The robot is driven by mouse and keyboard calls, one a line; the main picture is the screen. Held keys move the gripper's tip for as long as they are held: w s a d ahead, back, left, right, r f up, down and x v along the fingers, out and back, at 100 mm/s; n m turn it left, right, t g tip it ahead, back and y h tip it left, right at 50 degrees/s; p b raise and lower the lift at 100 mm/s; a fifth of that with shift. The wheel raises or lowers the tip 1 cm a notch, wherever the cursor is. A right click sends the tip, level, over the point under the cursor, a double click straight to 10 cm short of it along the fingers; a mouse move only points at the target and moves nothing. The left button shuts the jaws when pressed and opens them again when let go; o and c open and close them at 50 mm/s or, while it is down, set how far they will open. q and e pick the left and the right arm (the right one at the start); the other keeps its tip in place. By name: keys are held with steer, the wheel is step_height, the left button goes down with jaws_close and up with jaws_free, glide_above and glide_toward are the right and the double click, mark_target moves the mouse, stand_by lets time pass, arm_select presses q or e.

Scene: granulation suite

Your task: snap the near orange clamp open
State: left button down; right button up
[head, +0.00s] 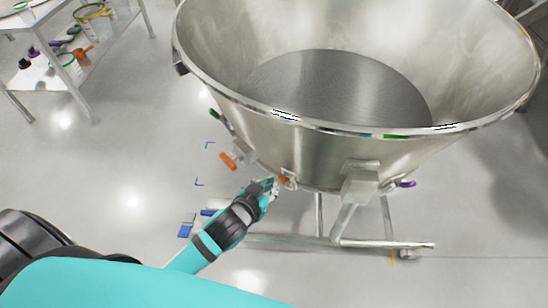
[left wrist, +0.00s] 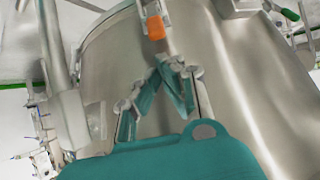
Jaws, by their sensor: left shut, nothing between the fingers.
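A large steel bowl (head: 330,152) carries orange-handled clamps on its outer lower side. The near orange clamp (head: 283,179) sits at my left gripper's tip, its handle partly hidden. Another orange clamp (head: 229,161) sticks out further left. My left gripper (head: 272,186) is shut and empty, beside the near clamp. In the left wrist view an orange handle (left wrist: 155,27) stands just beyond the closed fingertips (left wrist: 165,64); I cannot tell whether they touch. My right gripper is not in view.
A green handle (head: 215,115) and a purple handle (head: 408,184) also sit on the bowl. The bowl's tubular steel stand (head: 340,242) is below. A shelf rack (head: 68,80) with tools and containers stands at upper left. Floor between is mostly clear.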

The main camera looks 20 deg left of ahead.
mark_target(283, 180)
arm_select(q)
steer(key=b+x, duration=0.1)
steer(key=x, duration=0.8)
steer(key=shift+w+d+f, duration=0.1)
steer(key=shift+d+f, duration=0.05)
steer(key=shift+f, duration=0.2)
steer(key=f, duration=0.1)
steer(key=s+f, duration=0.1)
steer(key=f, duration=0.1)
steer(key=shift+s+d+f, duration=0.1)
steer(key=shift+s+f, duration=0.2)
steer(key=shift+s, duration=0.1)
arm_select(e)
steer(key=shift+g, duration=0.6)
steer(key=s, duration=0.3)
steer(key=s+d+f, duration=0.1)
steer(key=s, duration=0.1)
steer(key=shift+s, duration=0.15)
arm_select(q)
steer(key=shift+b, duration=0.3)
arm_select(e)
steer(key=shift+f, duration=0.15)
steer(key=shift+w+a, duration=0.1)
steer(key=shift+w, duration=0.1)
